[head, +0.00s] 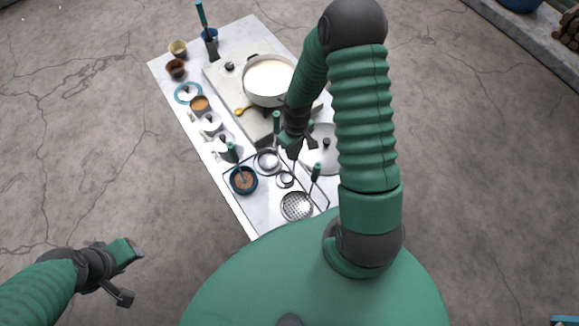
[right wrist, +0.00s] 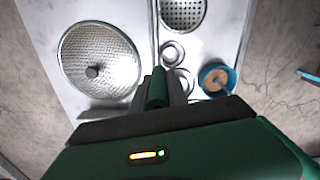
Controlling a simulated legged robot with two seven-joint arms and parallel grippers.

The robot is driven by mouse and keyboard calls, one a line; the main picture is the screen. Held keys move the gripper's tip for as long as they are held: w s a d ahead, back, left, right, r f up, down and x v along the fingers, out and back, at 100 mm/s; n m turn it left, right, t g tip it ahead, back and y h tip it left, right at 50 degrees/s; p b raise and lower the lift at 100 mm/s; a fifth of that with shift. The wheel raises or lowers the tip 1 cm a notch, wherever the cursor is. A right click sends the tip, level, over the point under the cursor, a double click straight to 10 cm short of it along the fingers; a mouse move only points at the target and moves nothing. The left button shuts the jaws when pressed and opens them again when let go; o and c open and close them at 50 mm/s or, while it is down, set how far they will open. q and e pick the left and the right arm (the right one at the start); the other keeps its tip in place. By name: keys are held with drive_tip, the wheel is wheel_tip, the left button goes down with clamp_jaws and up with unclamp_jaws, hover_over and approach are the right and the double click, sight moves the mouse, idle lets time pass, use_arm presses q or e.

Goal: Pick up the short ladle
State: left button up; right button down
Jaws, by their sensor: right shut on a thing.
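My right gripper (head: 297,146) is shut on a green handle (right wrist: 157,88) that stands between its fingers in the right wrist view. The handle appears to belong to the short ladle (head: 286,180), whose small round metal bowl lies low near the tray surface. The gripper hides the top of its stem in the head view. A larger ladle bowl (head: 267,161) with a green handle (head: 277,122) is just to the left. My left gripper (head: 130,272) is open and empty over the floor, away from the table.
A perforated skimmer (head: 297,206) lies near the table's front. A teal bowl (head: 237,191) with brown contents and a green-handled tool is at left. A pot of white liquid (head: 268,80) stands behind. A round metal lid (right wrist: 98,62) is beside the gripper.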

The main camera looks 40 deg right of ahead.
drive_tip(key=shift+a, duration=0.2)
drive_tip(key=shift+w+r, duration=0.1)
drive_tip(key=shift+r, duration=0.15)
wheel_tip(320, 180, up, 18)
drive_tip(key=b, duration=0.1)
drive_tip(key=shift+f, duration=0.25)
idle(0.9)
